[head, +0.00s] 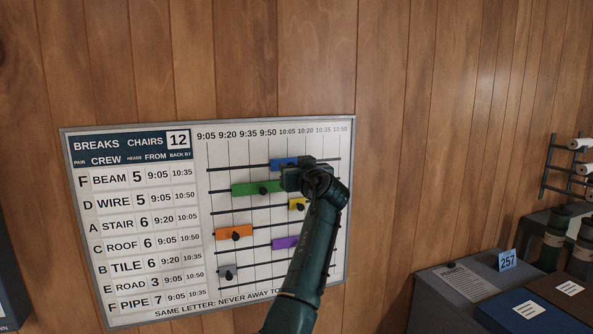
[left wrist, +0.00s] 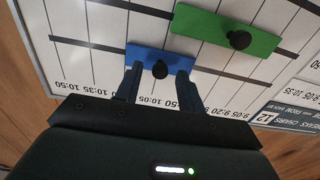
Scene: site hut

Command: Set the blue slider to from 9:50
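The blue slider (head: 281,163) is on the top rail of the wall board (head: 222,306). In the head view its left end is close to the 9:50 line, and my gripper hides its right part. In the left wrist view the blue slider (left wrist: 143,55) shows its dark round knob (left wrist: 160,69). My left gripper (head: 300,176) is at the board over the slider's right part. In the wrist view its two fingers (left wrist: 159,72) stand apart, one on each side of the knob, with gaps between. My right gripper is not in view.
A green slider (head: 244,189) is on the rail just below. Yellow (head: 295,206), orange (head: 229,232), purple (head: 284,243) and grey (head: 222,275) sliders sit on lower rails. A counter with boxes (head: 455,284) and bottles stands at the lower right.

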